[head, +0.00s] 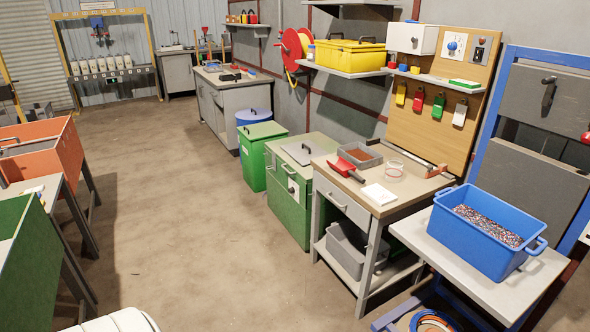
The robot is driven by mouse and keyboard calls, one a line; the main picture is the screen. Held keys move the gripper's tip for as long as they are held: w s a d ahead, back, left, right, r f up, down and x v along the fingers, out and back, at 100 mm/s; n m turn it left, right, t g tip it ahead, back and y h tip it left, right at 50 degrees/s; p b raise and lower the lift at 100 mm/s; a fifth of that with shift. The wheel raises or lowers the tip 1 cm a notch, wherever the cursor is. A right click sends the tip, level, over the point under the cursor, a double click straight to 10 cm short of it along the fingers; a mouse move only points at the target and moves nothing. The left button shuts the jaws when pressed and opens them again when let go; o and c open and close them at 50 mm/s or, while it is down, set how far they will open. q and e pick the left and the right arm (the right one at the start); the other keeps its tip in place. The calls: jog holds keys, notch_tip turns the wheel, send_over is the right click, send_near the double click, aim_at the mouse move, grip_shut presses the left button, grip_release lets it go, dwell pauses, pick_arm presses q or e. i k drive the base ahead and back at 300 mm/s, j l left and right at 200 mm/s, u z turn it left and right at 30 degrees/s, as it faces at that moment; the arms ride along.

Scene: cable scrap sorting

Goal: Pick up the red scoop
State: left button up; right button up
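The red scoop (343,166) lies on the top of the workbench (413,184) in the right half of the head view, near the bench's left edge. Its red pan is next to a shallow grey tray (372,160), and I cannot tell whether they touch. A dark handle end points toward the front of the bench. Neither of my grippers shows in this view, so nothing is seen holding the scoop.
A blue crate (478,243) of granules stands on a table to the right. A green cabinet (289,206) adjoins the bench's left. Open concrete floor (190,220) lies in front.

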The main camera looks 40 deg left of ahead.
aim_at(345, 168)
jog(key=u, duration=1.1)
